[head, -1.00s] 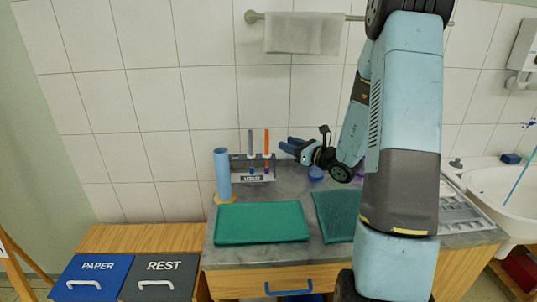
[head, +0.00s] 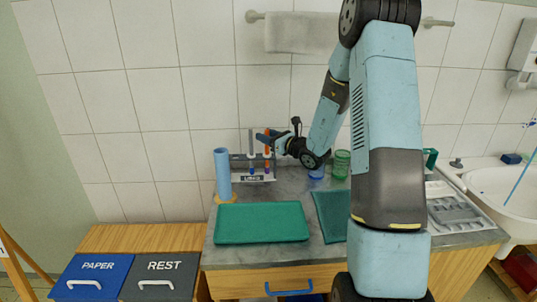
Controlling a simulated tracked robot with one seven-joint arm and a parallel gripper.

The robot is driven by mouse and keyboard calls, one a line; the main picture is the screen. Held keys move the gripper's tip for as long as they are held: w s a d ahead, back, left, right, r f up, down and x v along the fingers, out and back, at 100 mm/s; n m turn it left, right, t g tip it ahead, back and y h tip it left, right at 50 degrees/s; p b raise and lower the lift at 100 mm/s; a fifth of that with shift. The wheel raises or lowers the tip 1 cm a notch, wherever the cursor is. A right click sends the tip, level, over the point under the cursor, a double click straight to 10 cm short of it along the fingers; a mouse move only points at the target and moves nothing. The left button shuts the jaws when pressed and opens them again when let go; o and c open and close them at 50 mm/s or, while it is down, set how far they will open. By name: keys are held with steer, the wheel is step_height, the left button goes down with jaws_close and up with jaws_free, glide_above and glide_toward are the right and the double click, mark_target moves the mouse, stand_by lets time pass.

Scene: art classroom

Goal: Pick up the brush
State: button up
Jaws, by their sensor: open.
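A small rack (head: 238,165) with a label stands on the counter against the tiled wall. Two upright brush-like tools stand in it, one with a grey handle (head: 251,140) and one with an orange handle (head: 267,154). I cannot tell which one the task means. My gripper (head: 263,137) is open and points left at the upper part of the orange handle. Its jaws overlap that handle in the picture. Whether the handle is between the jaws or they touch it, I cannot tell.
A blue cylinder (head: 222,174) stands left of the rack. A green tray (head: 262,223) and a darker mat (head: 332,218) lie in front. A blue cup (head: 316,172) and a green cup (head: 342,160) stand right of the rack, near my arm. The sink (head: 500,187) is far right.

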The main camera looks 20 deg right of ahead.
steer(key=shift+c, duration=0.4)
jaws_close()
steer(key=shift+r, duration=0.1)
steer(key=shift+r, duration=6)
